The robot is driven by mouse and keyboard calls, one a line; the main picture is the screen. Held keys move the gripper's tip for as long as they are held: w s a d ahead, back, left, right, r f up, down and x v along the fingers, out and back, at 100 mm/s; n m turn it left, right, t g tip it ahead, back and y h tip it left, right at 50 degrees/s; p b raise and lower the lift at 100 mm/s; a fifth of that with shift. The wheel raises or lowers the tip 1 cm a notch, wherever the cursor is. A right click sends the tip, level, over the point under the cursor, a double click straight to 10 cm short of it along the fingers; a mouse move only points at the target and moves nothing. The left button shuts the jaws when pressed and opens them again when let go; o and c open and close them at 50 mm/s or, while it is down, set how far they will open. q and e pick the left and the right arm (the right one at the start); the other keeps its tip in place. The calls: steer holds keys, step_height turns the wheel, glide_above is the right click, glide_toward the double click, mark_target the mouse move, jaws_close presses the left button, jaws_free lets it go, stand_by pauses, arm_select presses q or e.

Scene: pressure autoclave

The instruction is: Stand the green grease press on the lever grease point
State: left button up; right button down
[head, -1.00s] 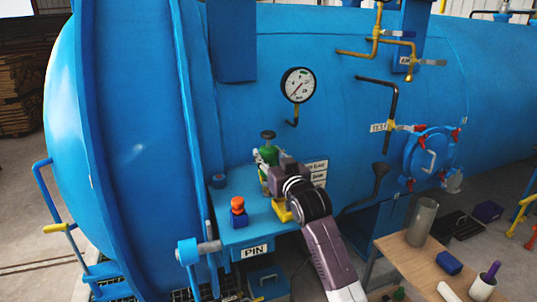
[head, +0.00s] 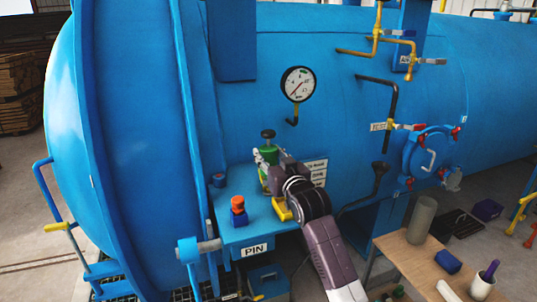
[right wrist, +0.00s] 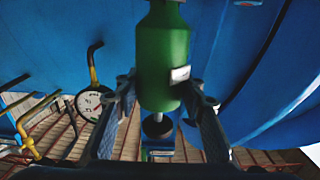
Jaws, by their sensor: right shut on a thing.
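The green grease press (head: 265,156) stands roughly upright at the back of the blue shelf beside the vessel, with a dark round knob on top. My right gripper (head: 270,176) is shut on it. In the right wrist view the press's green body (right wrist: 163,60), with a small white patch, sits between the two fingers of the gripper (right wrist: 158,92). The lower end of the press is hidden behind my gripper in the head view, so I cannot tell whether it touches anything. The lever grease point cannot be made out. My left gripper is not in view.
The blue shelf (head: 232,238) also holds an orange-topped blue item (head: 238,211) and a yellow part (head: 282,209) close to my wrist. Label plates (head: 317,172) stand right behind my arm. A gauge (head: 298,84) is above. A wooden table (head: 402,255) stands at the lower right.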

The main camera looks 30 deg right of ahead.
mark_target(269, 163)
steer(key=shift+r, duration=0.15)
stand_by(0.3)
steer(key=shift+f+b, duration=0.6)
steer(key=shift+f, duration=0.85)
stand_by(0.3)
steer(key=c, duration=1.2)
jaws_free()
steer(key=shift+f, duration=0.2)
steer(key=shift+s, duration=0.1)
steer(key=v, duration=1.2)
steer(key=shift+r, duration=0.25)
steer(key=shift+f, duration=0.1)
